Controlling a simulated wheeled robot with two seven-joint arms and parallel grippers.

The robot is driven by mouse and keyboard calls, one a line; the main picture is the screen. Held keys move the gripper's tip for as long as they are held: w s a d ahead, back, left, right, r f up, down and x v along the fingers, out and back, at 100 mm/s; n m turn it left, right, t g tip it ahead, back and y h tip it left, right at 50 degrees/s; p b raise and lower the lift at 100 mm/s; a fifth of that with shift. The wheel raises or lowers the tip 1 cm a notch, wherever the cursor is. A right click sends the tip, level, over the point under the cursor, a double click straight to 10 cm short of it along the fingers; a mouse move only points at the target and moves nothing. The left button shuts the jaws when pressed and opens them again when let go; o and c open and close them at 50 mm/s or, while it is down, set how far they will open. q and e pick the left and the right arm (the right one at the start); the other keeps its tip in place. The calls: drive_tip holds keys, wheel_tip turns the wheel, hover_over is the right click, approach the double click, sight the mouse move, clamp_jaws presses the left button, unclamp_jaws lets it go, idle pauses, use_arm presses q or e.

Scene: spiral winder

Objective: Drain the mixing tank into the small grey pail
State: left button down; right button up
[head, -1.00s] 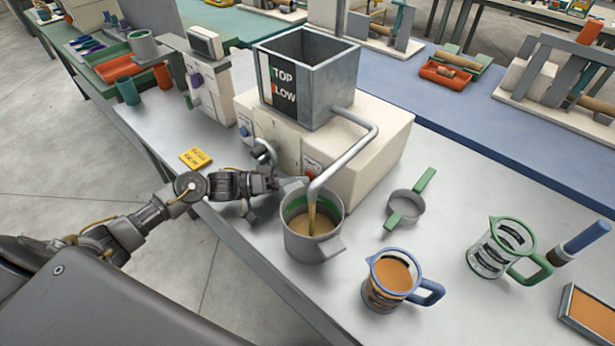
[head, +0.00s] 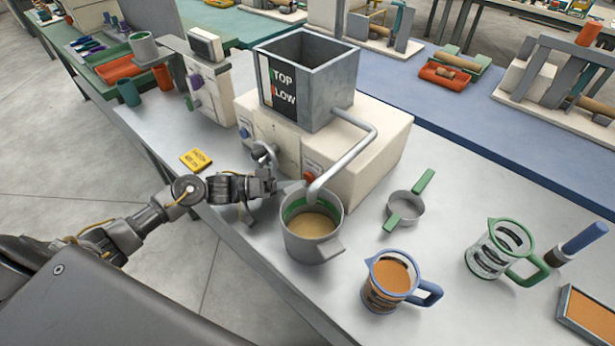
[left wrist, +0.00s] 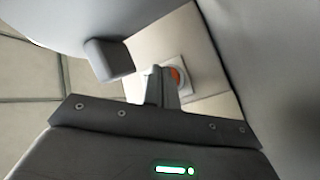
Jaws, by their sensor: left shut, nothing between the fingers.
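The mixing tank (head: 305,80) is an open grey metal box on a cream machine base (head: 375,140); a bent pipe (head: 358,150) runs from it down to the pail. The small grey pail (head: 312,240) stands upright under the pipe's end and holds tan liquid; no stream shows between them. My left gripper (head: 290,185) is shut and empty at the base's front, beside the pail's rim. Its fingertips are close to an orange-red button (head: 310,176). The left wrist view shows the closed fingers (left wrist: 162,88) in front of that button (left wrist: 177,76); contact is unclear. My right gripper is out of view.
A metal knob or tap (head: 263,153) and a blue button (head: 244,132) are left of the gripper. A yellow card (head: 196,159) lies near the table edge. A sieve (head: 405,206), a blue-handled jug (head: 392,282) and a green-handled jug (head: 495,250) stand to the right.

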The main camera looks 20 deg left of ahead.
use_arm(q)
drive_tip(key=shift+s+a, duration=0.15)
drive_tip(key=shift+s, duration=0.25)
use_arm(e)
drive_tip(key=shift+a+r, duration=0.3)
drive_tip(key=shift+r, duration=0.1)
use_arm(q)
drive_tip(key=shift+p, duration=0.3)
